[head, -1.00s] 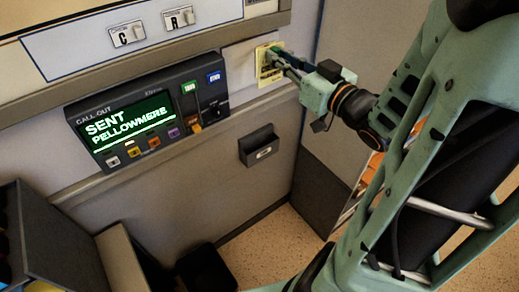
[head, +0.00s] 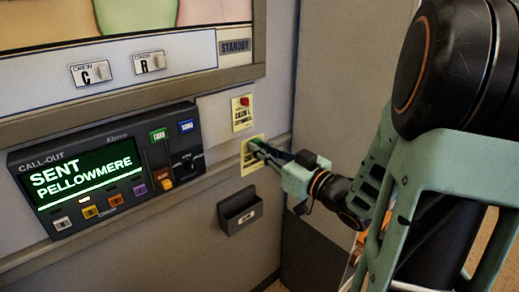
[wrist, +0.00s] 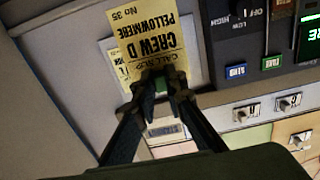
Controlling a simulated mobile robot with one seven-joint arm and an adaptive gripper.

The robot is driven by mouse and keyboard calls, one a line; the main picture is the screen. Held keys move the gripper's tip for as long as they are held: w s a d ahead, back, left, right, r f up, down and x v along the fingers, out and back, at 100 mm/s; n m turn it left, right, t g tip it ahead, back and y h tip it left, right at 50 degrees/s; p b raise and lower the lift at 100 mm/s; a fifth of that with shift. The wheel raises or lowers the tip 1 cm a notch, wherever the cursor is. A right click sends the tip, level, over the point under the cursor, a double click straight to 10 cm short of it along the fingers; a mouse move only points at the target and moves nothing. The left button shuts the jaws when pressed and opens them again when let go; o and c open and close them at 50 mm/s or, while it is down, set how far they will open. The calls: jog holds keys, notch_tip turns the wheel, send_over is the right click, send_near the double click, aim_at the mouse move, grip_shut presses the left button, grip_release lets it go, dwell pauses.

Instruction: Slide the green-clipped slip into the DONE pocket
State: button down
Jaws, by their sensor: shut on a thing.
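The green-clipped slip (head: 251,160) is yellow paper, in front of the wall right of the call-out panel. In the wrist view the slip (wrist: 150,35) reads CREW D PELLOWMERE, upside down. My gripper (head: 257,147) is shut on its green clip (wrist: 161,84), and the fingertips (wrist: 155,84) meet there. A dark wall pocket (head: 238,212) with a small pale label sits below the slip, apart from it. Its label is too small to read, so I cannot confirm that it says DONE.
Another yellow slip with a red clip (head: 242,112) hangs on the wall just above the held one. The call-out panel (head: 105,170) juts out to the left and reads SENT PELLOWMERE. A ledge (head: 205,183) runs along the wall above the pocket.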

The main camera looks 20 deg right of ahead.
jog(key=w+d+f+b, duration=0.2)
jog(key=w+f+b, duration=0.1)
jog(key=f+b, duration=1.5)
jog(key=f+x, duration=0.1)
jog(key=x, duration=0.7)
jog(key=shift+f+p, duration=0.35)
jog(key=shift+p, duration=0.1)
jog(key=shift+w+f, duration=0.1)
jog(key=shift+f, duration=0.1)
jog(key=shift+f+b, duration=3.4)
jog(key=shift+f, duration=0.8)
jog(key=c, duration=1.9)
grip_release()
